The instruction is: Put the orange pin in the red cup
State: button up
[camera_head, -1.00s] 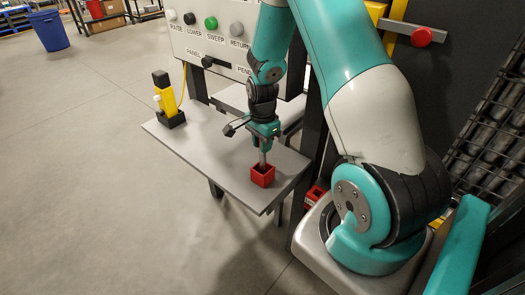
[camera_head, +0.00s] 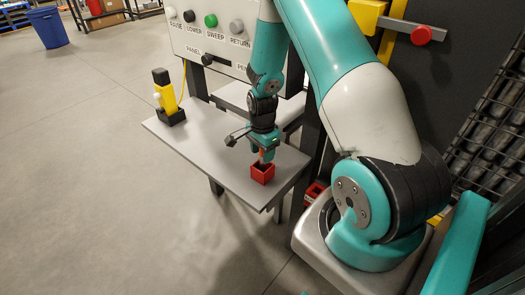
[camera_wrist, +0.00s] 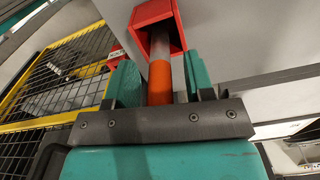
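The orange pin (camera_wrist: 160,82) has a grey metal end that reaches into the square opening of the red cup (camera_wrist: 159,16). The head view shows the red cup (camera_head: 262,175) on the grey table, with a bit of the pin (camera_head: 263,156) above it. My gripper (camera_head: 263,152) is over the cup, pointing down. In the wrist view my gripper's teal fingers (camera_wrist: 162,80) stand on both sides of the pin's orange part, with a visible gap on the right and a thin one on the left. The pin's lower tip is hidden inside the cup.
The grey table (camera_head: 215,150) is mostly clear. A yellow and black post (camera_head: 165,98) stands at its far left corner. A panel with labelled knobs (camera_head: 211,22) rises behind. A second red container (camera_head: 314,192) sits low beside my base.

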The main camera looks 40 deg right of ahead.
notch_tip(320, 180, up, 12)
jog(key=shift+f+b, duration=0.1)
jog(key=shift+b, duration=1.1)
jog(key=s+a+r+n+t+y, duration=0.1)
jog(key=s+a+r+n, duration=0.1)
jog(key=a+r+n, duration=0.45)
jog(key=s+a+r+n+y, duration=0.15)
jog(key=a+n, duration=0.25)
jog(key=a, duration=0.5)
jog(key=s+a+r+n+y, duration=0.1)
jog(key=s+a+r+n, duration=0.2)
jog(key=s+a+n, duration=0.3)
jog(key=s+a+r+n+g, duration=0.1)
jog(key=s+a+r+n, duration=0.2)
jog(key=s+a+n, duration=0.4)
jog(key=shift+s+a+r+n+y, duration=0.25)
jog(key=shift+s+r+n+y, duration=0.1)
jog(key=shift+s+n, duration=0.9)
jog(key=shift+c, duration=0.4)
